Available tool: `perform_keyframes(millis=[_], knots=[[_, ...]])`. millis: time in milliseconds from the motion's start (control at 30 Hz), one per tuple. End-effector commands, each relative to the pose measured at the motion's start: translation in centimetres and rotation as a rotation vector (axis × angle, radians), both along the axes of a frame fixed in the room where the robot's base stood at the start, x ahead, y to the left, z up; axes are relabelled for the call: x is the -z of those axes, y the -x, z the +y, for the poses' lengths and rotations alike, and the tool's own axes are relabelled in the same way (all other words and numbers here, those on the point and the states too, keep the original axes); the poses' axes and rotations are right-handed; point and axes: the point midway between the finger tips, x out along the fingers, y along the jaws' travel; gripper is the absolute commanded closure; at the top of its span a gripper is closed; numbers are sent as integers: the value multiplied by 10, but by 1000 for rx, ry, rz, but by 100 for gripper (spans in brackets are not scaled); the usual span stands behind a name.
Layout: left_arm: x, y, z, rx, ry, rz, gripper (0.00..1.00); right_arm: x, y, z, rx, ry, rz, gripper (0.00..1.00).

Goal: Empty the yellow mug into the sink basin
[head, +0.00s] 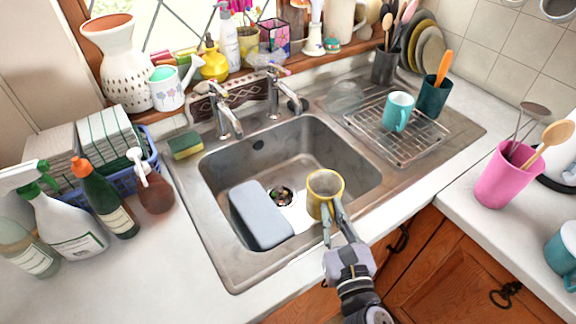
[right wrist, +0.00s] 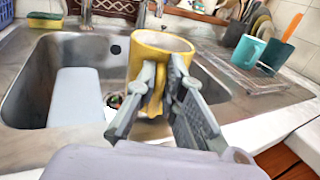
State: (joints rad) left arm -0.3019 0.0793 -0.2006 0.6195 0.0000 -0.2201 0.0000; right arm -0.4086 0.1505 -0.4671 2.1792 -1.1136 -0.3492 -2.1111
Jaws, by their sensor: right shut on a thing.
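The yellow mug (head: 325,187) is upright, held over the front right part of the sink basin in the head view. My right gripper (head: 333,219) is shut on its handle side. In the right wrist view the mug (right wrist: 158,50) shows between the fingers of the right gripper (right wrist: 160,90), with its handle toward me. What is in the mug cannot be made out. The metal sink basin (head: 356,172) has a dark drain (head: 281,196) at its bottom. My left gripper does not show.
A wire rack (head: 410,148) with a teal mug (head: 398,110) is at right. A pink utensil pot (head: 497,178) stands on the right counter. Spray bottles (head: 62,222) crowd the left counter.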

Motion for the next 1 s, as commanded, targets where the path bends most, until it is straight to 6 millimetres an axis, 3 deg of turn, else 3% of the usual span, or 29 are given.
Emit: perform_keyframes(millis=[600,767,1000], knots=[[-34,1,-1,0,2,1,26,-20,-66,146,-268,-1,-5,100],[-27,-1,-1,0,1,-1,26,-6,-77,168,-310,-2,-3,100],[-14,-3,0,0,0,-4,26,9,-80,174,-324,-5,-4,100]])
